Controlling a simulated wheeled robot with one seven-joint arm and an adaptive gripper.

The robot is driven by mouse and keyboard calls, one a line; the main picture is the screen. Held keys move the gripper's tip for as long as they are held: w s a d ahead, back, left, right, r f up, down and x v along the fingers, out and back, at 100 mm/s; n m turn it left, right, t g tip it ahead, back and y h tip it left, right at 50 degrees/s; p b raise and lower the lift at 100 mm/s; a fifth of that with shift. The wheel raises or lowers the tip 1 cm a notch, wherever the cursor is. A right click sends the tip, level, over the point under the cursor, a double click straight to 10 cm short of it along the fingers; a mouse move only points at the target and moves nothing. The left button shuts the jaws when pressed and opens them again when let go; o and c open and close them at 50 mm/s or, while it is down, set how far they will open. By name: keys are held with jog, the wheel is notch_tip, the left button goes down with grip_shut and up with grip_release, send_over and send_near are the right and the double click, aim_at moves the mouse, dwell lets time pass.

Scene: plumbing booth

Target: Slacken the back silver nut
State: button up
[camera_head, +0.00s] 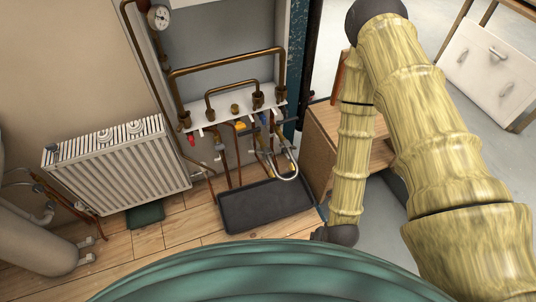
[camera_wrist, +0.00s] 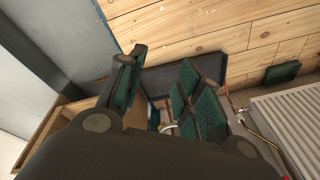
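The pipework (camera_head: 262,135) hangs below a white shelf in the head view, with a silver U-shaped pipe (camera_head: 287,176) at its lower right. Small silver fittings sit around it, but the back silver nut is too small to single out. In the wrist view my gripper (camera_wrist: 160,88) is open, its green-padded fingers spread apart with nothing held between them. A pale curved pipe (camera_wrist: 169,128) and a small blue part show beyond the gap, partly hidden by the gripper body.
A black tray (camera_head: 268,207) lies on the wooden floor below the pipes; a white radiator (camera_head: 118,165) stands left. A wooden cabinet (camera_head: 322,135) is close on the right, beside my arm. Copper pipes (camera_head: 225,62) run above the shelf.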

jog(key=w+a+f+m+t+b, duration=0.35)
jog(key=w+a+f, duration=0.2)
jog(key=w, duration=0.35)
jog(key=m+t+b, duration=1)
jog(key=m+b, duration=0.3)
jog(key=m, duration=0.5)
send_near(257, 153)
jog(key=w, duration=0.1)
jog(key=shift+h, duration=0.4)
jog(key=x, duration=0.5)
jog(key=b+x, duration=0.1)
jog(key=x, duration=0.4)
jog(key=shift+a+f, duration=0.1)
jog(key=shift+a, duration=0.15)
